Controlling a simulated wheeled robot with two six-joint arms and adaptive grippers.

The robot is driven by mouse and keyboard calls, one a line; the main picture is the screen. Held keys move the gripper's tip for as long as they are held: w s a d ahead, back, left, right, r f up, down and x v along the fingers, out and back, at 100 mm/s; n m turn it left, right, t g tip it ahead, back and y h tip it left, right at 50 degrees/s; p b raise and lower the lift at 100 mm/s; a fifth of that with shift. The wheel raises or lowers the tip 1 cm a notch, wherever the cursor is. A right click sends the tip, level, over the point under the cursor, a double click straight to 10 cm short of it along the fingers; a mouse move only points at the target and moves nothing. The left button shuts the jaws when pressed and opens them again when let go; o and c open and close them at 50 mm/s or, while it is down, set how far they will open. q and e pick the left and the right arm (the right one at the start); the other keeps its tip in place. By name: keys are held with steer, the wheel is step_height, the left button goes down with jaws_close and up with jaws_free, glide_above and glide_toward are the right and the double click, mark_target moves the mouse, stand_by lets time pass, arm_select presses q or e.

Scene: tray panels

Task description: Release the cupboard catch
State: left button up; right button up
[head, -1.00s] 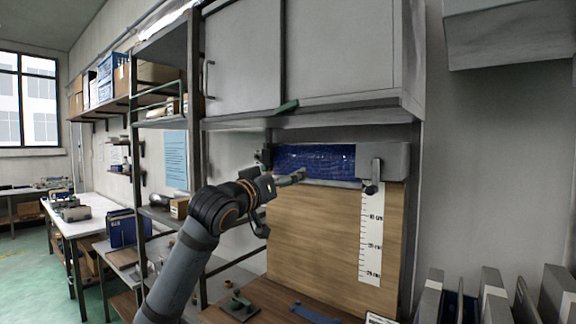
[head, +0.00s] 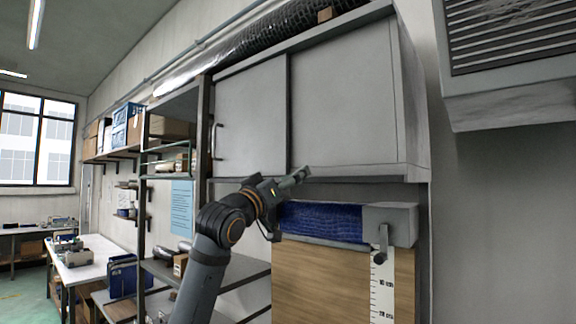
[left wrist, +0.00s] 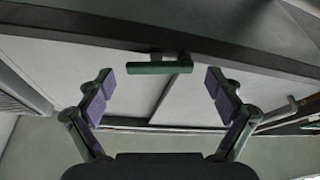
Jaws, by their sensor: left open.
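The cupboard (head: 340,105) is a grey wall unit with two flat doors. Its catch (left wrist: 158,67) is a dark green bar on a small dark mount at the cupboard's lower edge, seen in the left wrist view. In the head view the green catch (head: 293,181) shows below the seam between the doors, partly overlapped by my gripper. My left gripper (head: 284,190) is raised close under the cupboard's lower edge. In the left wrist view its purple-padded fingers (left wrist: 159,82) are spread wide, one on each side of the catch, with gaps on both sides.
A blue roll (head: 322,221) in a grey holder with a crank hangs just below the cupboard, above a wooden board (head: 330,285) with a ruler strip. A shelf rack (head: 208,120) stands left. A grey vented box (head: 505,60) juts out at upper right.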

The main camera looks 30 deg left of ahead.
arm_select(q)
steer(key=shift+w+r, duration=0.1)
steer(key=shift+w, duration=0.25)
steer(key=c, duration=1.2)
steer(key=shift+o, duration=0.2)
steer(key=m+h, duration=0.1)
steer(key=m, duration=0.1)
steer(key=m+h, duration=0.1)
steer(key=m, duration=0.1)
steer(key=shift+f+m+h, duration=0.3)
steer(key=shift+f+h, duration=0.1)
steer(key=o, duration=1.2)
steer(key=shift+c, duration=0.2)
